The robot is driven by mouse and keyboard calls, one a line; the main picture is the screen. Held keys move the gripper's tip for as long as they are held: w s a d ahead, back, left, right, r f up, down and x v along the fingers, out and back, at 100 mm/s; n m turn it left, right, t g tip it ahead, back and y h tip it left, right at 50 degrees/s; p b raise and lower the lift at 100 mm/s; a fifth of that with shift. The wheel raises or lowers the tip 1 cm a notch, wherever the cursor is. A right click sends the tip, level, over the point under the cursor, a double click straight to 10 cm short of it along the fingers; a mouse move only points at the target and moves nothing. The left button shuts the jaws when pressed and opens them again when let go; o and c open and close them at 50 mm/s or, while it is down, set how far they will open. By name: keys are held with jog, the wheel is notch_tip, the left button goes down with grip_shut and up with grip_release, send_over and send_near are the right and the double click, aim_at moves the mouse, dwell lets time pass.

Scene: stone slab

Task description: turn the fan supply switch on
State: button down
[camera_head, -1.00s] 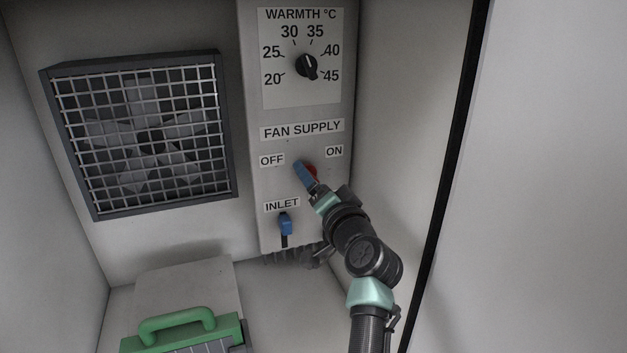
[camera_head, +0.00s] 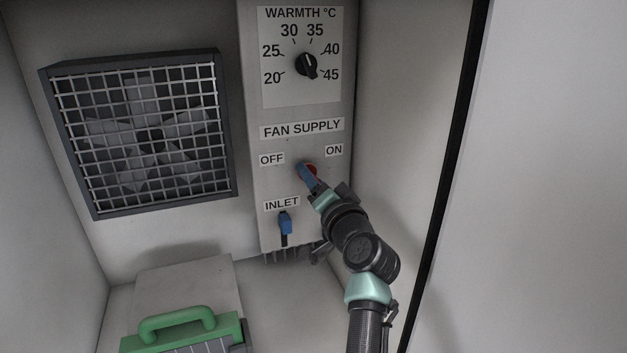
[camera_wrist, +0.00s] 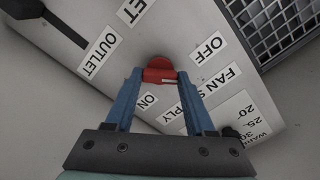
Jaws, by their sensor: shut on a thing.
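The fan supply switch (camera_head: 313,168) is a small red knob on the grey panel, below the FAN SUPPLY label and between the OFF and ON labels. In the wrist view the red switch (camera_wrist: 160,70) sits between the blue fingertips. My gripper (camera_head: 303,169) reaches it from the lower right and is shut on it; the gripper also fills the lower middle of the wrist view (camera_wrist: 160,77). The fingers hide part of the knob, and I cannot tell its exact angle. The ON label (camera_head: 334,150) and OFF label (camera_head: 271,159) are both readable.
The warmth dial (camera_head: 306,65) is above the switch. A blue inlet handle (camera_head: 285,223) is below it, close to my arm. A caged fan (camera_head: 145,130) is at the left. A green handle (camera_head: 176,324) is at the lower left. A side wall stands to the right.

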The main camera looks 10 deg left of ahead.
jog(key=shift+m+p, duration=3.9)
jog(key=shift+m, duration=4)
jog(key=shift+c, duration=1.2)
grip_release()
jog(key=v, duration=1.3)
